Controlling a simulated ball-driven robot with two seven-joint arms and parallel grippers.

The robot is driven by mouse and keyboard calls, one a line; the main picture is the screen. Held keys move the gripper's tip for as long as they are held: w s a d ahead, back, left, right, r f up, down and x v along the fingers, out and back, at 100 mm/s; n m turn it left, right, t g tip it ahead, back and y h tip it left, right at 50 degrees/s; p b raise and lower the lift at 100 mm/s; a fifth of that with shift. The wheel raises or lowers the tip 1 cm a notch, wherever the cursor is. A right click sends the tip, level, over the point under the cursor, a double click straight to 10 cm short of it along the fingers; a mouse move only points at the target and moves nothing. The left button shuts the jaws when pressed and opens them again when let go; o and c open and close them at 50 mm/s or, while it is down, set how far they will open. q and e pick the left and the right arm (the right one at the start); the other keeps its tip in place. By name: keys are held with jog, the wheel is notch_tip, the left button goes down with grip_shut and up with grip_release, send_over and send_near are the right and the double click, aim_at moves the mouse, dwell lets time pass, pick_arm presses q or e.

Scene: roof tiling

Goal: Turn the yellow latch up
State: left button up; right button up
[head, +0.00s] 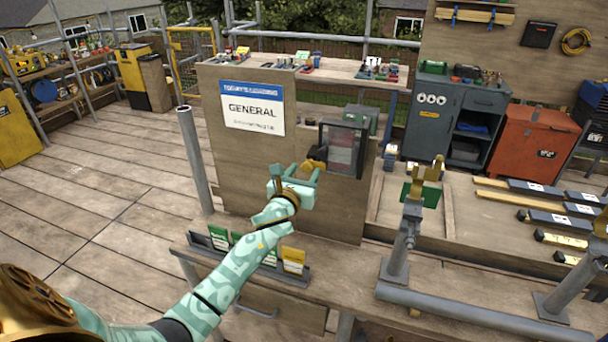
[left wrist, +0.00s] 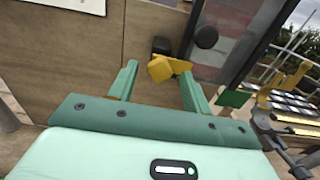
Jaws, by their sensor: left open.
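The yellow latch (head: 314,164) is on the left edge of a dark-framed box with a clear front (head: 343,148), mounted on an upright wooden panel. In the left wrist view the latch (left wrist: 168,68) shows as a yellow block with an arm reaching right toward the frame. My left gripper (head: 296,174) is open in front of the panel. In the left wrist view its two green fingers (left wrist: 157,80) stand apart, with the latch showing between and just beyond their tips. I cannot tell whether a finger touches it. My right gripper is not in view.
A "GENERAL" sign (head: 252,107) is on the same panel. Below, a rack of coloured cards (head: 293,260) stands on the bench. A grey post with a green plate and yellow clamp (head: 421,192) stands to the right. Open floor lies left.

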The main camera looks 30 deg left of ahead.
pick_arm(q)
jog(key=shift+w+a, duration=0.1)
jog(key=shift+w, duration=0.15)
jog(key=c, duration=1)
